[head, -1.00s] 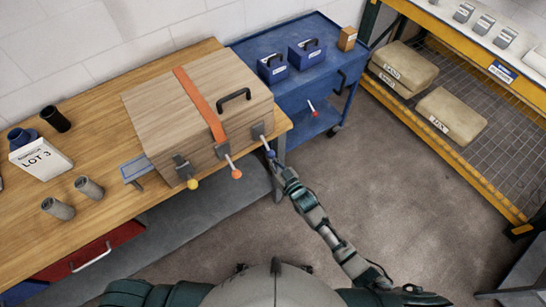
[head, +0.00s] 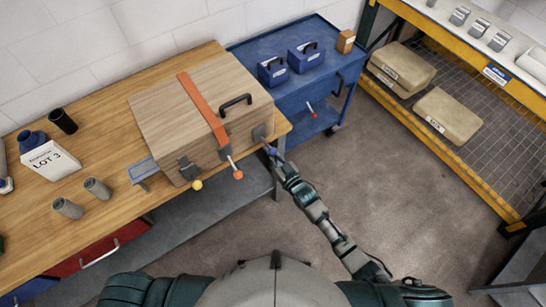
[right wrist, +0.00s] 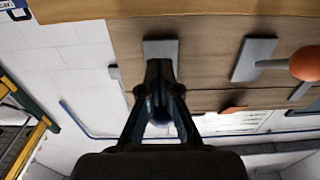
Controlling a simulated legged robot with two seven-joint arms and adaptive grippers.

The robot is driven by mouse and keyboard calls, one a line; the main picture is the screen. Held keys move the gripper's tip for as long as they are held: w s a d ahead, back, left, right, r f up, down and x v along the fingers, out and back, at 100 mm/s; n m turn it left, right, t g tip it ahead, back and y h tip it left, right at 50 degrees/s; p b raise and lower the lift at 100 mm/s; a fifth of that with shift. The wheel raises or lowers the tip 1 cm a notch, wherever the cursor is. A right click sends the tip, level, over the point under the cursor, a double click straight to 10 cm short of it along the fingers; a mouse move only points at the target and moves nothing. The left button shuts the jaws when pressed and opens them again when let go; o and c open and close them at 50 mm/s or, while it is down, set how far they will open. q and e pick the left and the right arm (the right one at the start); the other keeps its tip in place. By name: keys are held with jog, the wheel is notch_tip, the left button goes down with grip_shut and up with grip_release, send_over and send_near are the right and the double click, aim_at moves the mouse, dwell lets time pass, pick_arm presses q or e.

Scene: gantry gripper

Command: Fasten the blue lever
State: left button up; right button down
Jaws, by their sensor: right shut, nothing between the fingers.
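The wooden case (head: 165,112) sits on the workbench with an orange strap over it and a row of levers along its front. The blue lever's knob (head: 271,151) is at the right end of that row, below its grey plate (head: 260,132). My right gripper (head: 275,158) is at this knob, shut and empty. In the right wrist view the gripper (right wrist: 158,70) has its fingertips together in front of a grey plate (right wrist: 162,48). The blue knob (right wrist: 160,118) shows dimly between the finger linkages; contact is unclear. My left gripper is not in view.
The orange lever knob (head: 238,174) and yellow lever knob (head: 196,184) lie left along the case front. A blue cart (head: 262,48) stands behind right. Grey cylinders (head: 67,208) and a LOT 3 box (head: 48,160) are on the bench. The floor at right is clear.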

jog(key=shift+r+p, duration=0.5)
jog(key=shift+r, duration=0.25)
jog(key=shift+f, duration=0.25)
jog(key=f+p+v, duration=0.1)
jog(key=p+v, duration=0.2)
jog(key=v, duration=0.6)
jog(key=shift+f, duration=0.15)
